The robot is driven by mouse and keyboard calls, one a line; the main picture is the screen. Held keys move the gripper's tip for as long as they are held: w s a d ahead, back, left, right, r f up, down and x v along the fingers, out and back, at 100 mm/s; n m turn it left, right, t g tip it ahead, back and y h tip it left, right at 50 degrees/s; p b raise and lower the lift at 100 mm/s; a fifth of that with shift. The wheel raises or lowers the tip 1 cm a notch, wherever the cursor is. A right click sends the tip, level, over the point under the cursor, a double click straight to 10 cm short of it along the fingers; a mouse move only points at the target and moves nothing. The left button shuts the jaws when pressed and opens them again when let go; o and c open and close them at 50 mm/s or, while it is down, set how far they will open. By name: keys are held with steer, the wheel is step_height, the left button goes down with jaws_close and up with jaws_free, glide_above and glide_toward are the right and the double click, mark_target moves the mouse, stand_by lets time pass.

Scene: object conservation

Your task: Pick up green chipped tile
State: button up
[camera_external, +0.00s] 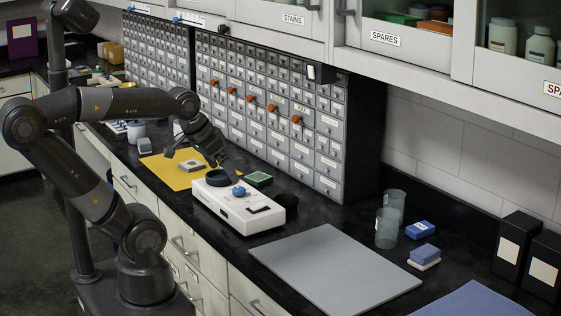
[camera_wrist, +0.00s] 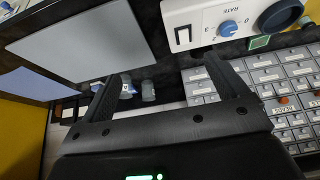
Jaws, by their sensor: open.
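A small green tile (camera_external: 257,179) lies on the black counter, behind the white device and in front of the drawer cabinet. Part of a green tile also shows in the wrist view (camera_wrist: 258,42), beside the device. A pale tile with a green edge (camera_external: 192,165) lies on the yellow mat. No chip can be made out on either tile. My gripper (camera_external: 228,160) is above the counter near the white device, apart from both tiles. In the wrist view my gripper (camera_wrist: 167,72) is open, with nothing between its fingers.
The white device (camera_external: 238,205) with a blue knob stands close below my gripper. The drawer cabinet (camera_external: 275,125) with orange knobs rises behind. The yellow mat (camera_external: 170,178) is left. A bare grey mat (camera_external: 335,270), clear cups (camera_external: 387,228) and blue blocks (camera_external: 420,229) are right.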

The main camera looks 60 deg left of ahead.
steer(key=n+g+y, duration=0.1)
steer(key=n, duration=0.2)
glide_above(258, 176)
steer(key=s, duration=0.4)
steer(key=f, duration=1.6)
steer(key=shift+w+d+f, duration=0.1)
steer(key=shift+d, duration=0.3)
steer(key=shift+w+x, duration=0.2)
steer(key=shift+x, duration=1.1)
steer(key=shift+w+x, duration=0.2)
steer(key=shift+x, duration=1.15)
steer(key=c, duration=1.2)
steer(key=shift+o, duration=0.2)
